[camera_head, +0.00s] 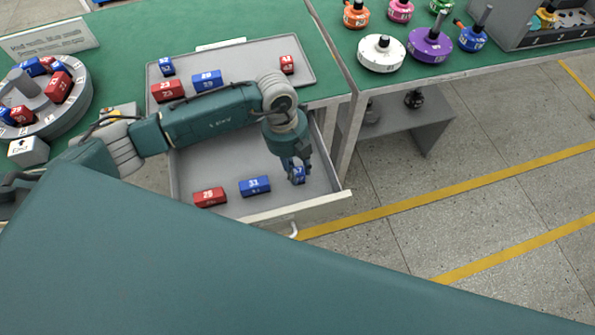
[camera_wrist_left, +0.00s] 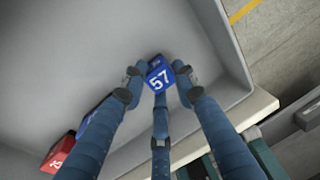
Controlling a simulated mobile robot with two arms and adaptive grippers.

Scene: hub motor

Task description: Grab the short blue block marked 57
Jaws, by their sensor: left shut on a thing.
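The short blue block marked 57 (camera_wrist_left: 159,79) is between the fingers of my left gripper (camera_wrist_left: 160,84) in the left wrist view. In the head view the blue block (camera_head: 299,175) shows at the fingertips of my left gripper (camera_head: 297,170), at the right end of the open drawer. The left gripper is shut on this block. From these views I cannot tell whether the block touches the drawer floor. My right gripper is not seen.
In the drawer (camera_head: 225,175) lie a longer blue block marked 31 (camera_head: 255,185) and a red block (camera_head: 209,197). A grey tray (camera_head: 240,60) with several blocks sits on the green table above. A round carousel (camera_head: 70,110) stands at left. Colored motors stand at upper right.

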